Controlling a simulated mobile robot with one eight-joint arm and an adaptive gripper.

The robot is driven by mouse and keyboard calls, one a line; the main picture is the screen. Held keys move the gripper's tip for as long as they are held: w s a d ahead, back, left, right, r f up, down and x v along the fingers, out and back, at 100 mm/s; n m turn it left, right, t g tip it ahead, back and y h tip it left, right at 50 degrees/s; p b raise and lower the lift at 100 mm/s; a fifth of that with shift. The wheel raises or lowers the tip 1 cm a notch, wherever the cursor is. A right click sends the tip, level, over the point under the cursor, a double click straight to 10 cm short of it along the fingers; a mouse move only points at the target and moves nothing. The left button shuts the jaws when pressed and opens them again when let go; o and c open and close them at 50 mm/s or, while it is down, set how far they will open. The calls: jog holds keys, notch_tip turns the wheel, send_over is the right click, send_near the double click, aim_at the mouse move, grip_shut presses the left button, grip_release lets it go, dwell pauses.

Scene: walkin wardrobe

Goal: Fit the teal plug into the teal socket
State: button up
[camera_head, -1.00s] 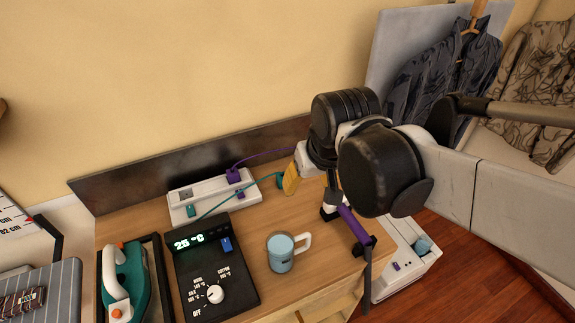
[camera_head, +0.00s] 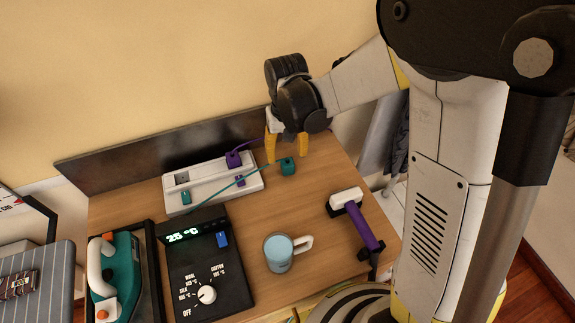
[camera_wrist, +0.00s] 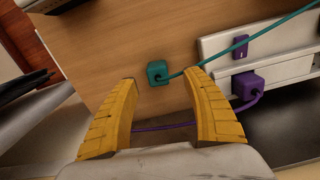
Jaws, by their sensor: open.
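The teal plug (camera_head: 288,166) lies on the wooden table right of the white power strip (camera_head: 222,193), with a teal cable running left from it. My gripper (camera_head: 287,154) is open above and behind the plug, yellow fingers pointing down. In the wrist view the plug (camera_wrist: 157,73) shows between and just beyond the open fingertips (camera_wrist: 162,77); nothing is held. The strip has an empty grey socket (camera_head: 182,177) near a teal switch (camera_head: 186,197). A purple plug (camera_head: 234,159) sits in its other socket, near a purple switch (camera_head: 240,181). The empty socket is outside the wrist view.
A dark back panel (camera_head: 150,160) stands behind the strip. In front are a black control box (camera_head: 205,262), a blue mug (camera_head: 278,254) and a teal iron (camera_head: 120,275). A purple-handled tool (camera_head: 358,222) is at the right. Bare table surrounds the plug's right side.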

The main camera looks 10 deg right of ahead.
aim_at(288, 162)
jog(key=f, duration=0.2)
jog(key=f+b, duration=0.1)
jog(key=f, duration=0.1)
jog(key=f+b, duration=0.1)
jog(key=shift+w+d+f, duration=0.2)
jog(key=shift+w+f, duration=0.15)
jog(key=shift+f, duration=0.05)
jog(key=shift+r, duration=0.1)
grip_shut()
